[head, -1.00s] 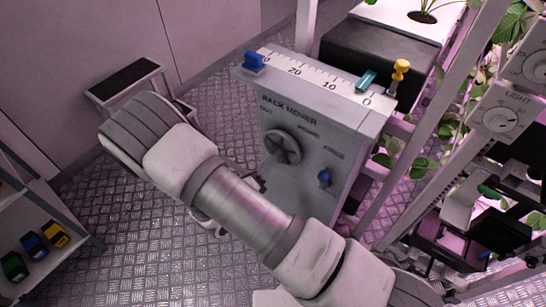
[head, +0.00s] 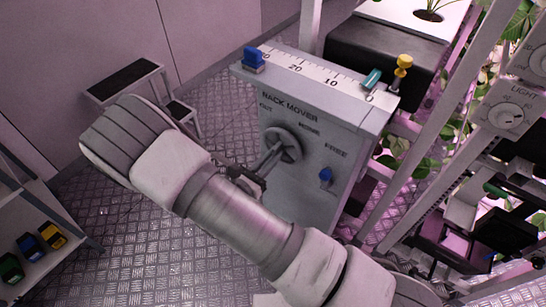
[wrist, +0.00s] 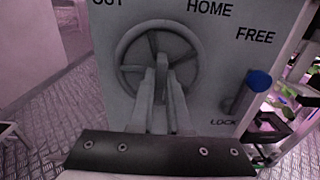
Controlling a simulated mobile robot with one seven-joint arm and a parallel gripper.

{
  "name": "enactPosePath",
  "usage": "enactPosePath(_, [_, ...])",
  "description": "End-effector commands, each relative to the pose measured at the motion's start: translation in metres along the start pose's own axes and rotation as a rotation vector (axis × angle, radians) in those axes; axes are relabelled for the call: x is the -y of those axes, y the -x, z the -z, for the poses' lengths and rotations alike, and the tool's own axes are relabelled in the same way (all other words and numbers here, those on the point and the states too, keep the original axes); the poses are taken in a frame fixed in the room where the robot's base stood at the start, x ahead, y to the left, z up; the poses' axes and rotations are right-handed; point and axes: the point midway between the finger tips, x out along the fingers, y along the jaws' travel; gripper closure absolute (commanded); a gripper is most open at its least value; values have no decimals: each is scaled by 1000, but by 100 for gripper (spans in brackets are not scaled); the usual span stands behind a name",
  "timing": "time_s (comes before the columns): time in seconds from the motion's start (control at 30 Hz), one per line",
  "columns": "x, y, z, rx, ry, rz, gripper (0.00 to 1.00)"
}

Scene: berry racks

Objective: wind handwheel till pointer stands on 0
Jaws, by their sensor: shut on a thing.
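The handwheel (head: 283,146) is a grey spoked wheel on the front of the grey rack mover box (head: 300,190). In the wrist view the handwheel (wrist: 157,60) is face-on, with my fingers covering its lower middle. My gripper (head: 272,158) is shut on the handwheel near its centre; in the wrist view the fingertips (wrist: 162,72) meet there. The exact part gripped is partly hidden by the fingers. The teal pointer (head: 371,79) lies at the right end of the white scale (head: 315,75), close to the 0 mark. I cannot tell whether it is exactly on 0.
A blue lever (head: 326,176) sits right of the wheel, its knob towards FREE. A blue block (head: 253,60) and a yellow peg (head: 402,68) stand on the box top. A step stool (head: 125,82) stands left; plant racks are at right.

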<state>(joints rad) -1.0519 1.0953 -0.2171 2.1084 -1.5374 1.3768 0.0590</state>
Motion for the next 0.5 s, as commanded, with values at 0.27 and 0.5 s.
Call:
enactPosePath(0.27, [0, 1, 3, -3, -261, 0, 100])
enactPosePath(0.5, [0, 1, 3, -2, -490, 0, 100])
